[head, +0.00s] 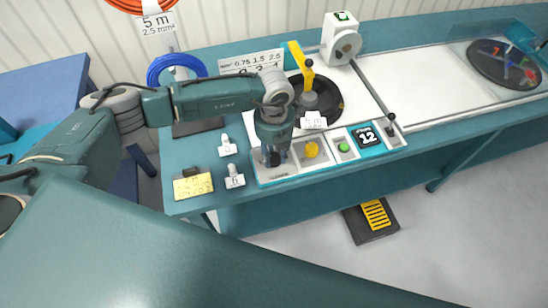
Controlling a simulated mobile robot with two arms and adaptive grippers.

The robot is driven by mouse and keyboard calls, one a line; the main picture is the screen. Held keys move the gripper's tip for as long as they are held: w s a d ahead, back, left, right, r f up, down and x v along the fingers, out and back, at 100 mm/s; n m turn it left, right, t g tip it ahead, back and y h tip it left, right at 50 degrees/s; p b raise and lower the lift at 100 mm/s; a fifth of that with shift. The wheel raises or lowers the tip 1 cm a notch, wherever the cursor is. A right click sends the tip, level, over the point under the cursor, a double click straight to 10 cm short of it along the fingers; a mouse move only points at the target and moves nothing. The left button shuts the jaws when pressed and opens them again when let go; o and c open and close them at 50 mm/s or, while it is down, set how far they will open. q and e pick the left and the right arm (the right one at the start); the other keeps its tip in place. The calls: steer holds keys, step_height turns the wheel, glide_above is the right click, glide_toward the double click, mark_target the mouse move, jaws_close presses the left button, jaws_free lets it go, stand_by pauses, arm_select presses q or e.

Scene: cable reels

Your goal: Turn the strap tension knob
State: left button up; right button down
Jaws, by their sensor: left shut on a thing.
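My left gripper (273,156) reaches down over the left end of the control panel (288,178) at the table's front edge. It is shut on a dark knob (275,160), which it mostly hides. I cannot read a label to confirm that this is the strap tension knob. My right gripper is not in view.
Behind stands a dark reel (328,99) with a yellow arm (301,60). A pedal (376,214) is on the floor.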

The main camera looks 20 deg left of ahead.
mark_target(274, 157)
arm_select(q)
steer(key=m+b, duration=0.9)
steer(key=shift+w+f, duration=0.1)
steer(key=shift+f, duration=0.1)
steer(key=shift+r+m+b, duration=0.25)
steer(key=shift+m+b, duration=1.35)
steer(key=shift+b, duration=0.15)
steer(key=o, duration=1.2)
steer(key=shift+c, duration=0.2)
steer(key=shift+r, duration=0.1)
step_height(274, 157, up, 12)
